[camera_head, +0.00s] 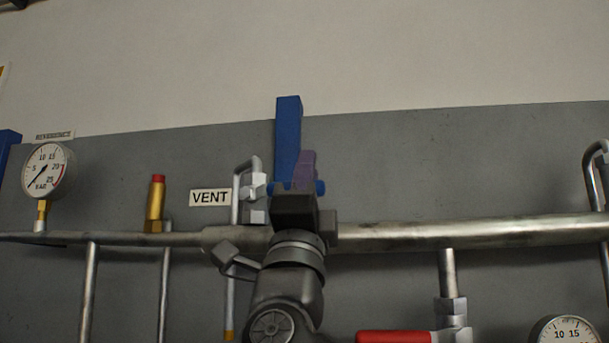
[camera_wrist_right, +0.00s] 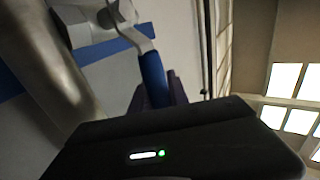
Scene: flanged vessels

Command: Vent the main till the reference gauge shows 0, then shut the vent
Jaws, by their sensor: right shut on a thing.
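The reference gauge (camera_head: 47,171) is at the left of the head view, under a REFERENCE label. Its needle points to the lower left, at about 0. The VENT label (camera_head: 210,198) is beside a bent grey pipe with a metal valve body (camera_head: 254,192). My right gripper (camera_head: 296,187) is shut on the blue vent handle (camera_head: 320,187), which sticks out sideways to the right from the valve. In the right wrist view the blue handle (camera_wrist_right: 153,78) lies between the fingers, on a metal lever. The gripper hides most of it in the head view. My left gripper is out of view.
A thick horizontal pipe (camera_head: 420,233) crosses behind my arm. A red-tipped brass fitting (camera_head: 156,200) is to the left. A red handle (camera_head: 394,337) and another gauge (camera_head: 567,331) are at the lower right.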

